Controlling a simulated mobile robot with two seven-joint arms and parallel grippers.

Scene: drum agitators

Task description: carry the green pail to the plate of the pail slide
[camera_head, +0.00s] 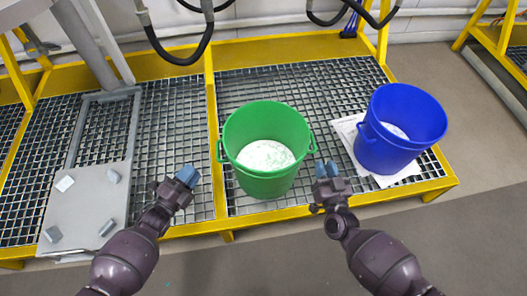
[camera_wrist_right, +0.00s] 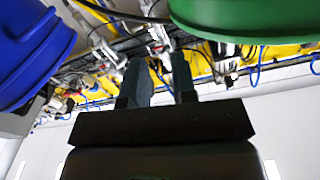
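The green pail (camera_head: 262,187) stands upright on the grating in the middle of the head view, with white powder inside. It has a small handle loop on its left and right sides. Its lower part also shows at upper right in the right wrist view (camera_wrist_right: 245,22). The grey plate (camera_head: 85,212) of the pail slide lies at the left, with small blocks near its corners and nothing on it. My left gripper (camera_head: 187,176) is left of the pail, apart from it; its finger gap is unclear. My right gripper (camera_head: 327,170) is right of the pail, empty, with a gap between its fingers (camera_wrist_right: 160,80).
A blue pail (camera_head: 388,150) with white contents stands on a white sheet (camera_head: 350,128) at the right. Yellow frame beams (camera_head: 212,130) border the grating, and one runs between plate and green pail. Black hoses (camera_head: 180,58) hang at the back.

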